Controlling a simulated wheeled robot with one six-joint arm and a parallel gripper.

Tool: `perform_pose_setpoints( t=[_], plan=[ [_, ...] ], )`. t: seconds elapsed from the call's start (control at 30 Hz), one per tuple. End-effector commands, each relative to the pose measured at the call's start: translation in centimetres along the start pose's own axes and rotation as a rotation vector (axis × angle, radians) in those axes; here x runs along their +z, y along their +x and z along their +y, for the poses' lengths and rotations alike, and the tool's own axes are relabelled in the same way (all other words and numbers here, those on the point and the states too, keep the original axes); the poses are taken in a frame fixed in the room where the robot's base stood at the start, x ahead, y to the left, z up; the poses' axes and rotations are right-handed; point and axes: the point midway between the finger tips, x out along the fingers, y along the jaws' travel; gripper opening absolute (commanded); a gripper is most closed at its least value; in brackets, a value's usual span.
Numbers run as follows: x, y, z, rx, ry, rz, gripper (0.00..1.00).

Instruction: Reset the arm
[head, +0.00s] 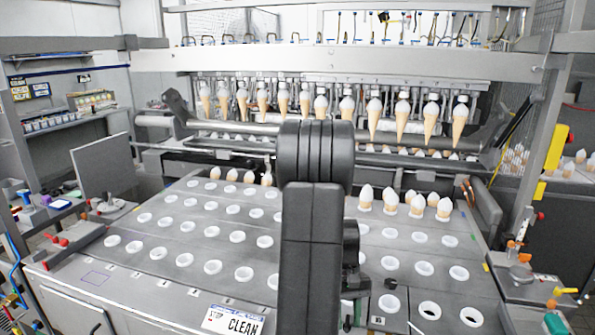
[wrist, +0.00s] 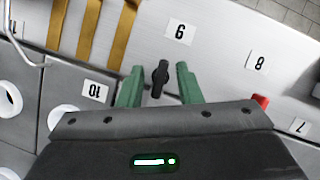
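My arm (head: 313,210) stands upright in the middle of the head view, dark grey and black, in front of the cone machine. In the wrist view my gripper (wrist: 159,82) shows two green fingers spread apart. A small black knob-like piece (wrist: 160,76) shows between them with gaps on both sides. I cannot tell what it belongs to. The fingers are over a light metal surface with number labels.
A grey conveyor (head: 190,225) with rows of white-ringed holes fills the front. Cones (head: 432,116) hang in a row at the back, and several stand in the right-hand holes. A CLEAN sign (head: 235,321) is at the front edge. Yellow-brown straps (wrist: 90,28) lie at upper left in the wrist view.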

Motion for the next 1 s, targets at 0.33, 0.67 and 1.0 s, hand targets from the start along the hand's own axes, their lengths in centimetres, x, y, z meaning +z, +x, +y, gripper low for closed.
perform_pose_setpoints(
  t=[0.33,0.67,1.0],
  plan=[
    [0.03,0.05,-0.11,0.153,-0.369,-0.001,0.32],
    [0.02,-0.02,-0.04,0.206,-0.496,0.000,0.32],
    [0.08,-0.17,-0.06,0.206,-0.494,0.002,0.32]
  ],
)
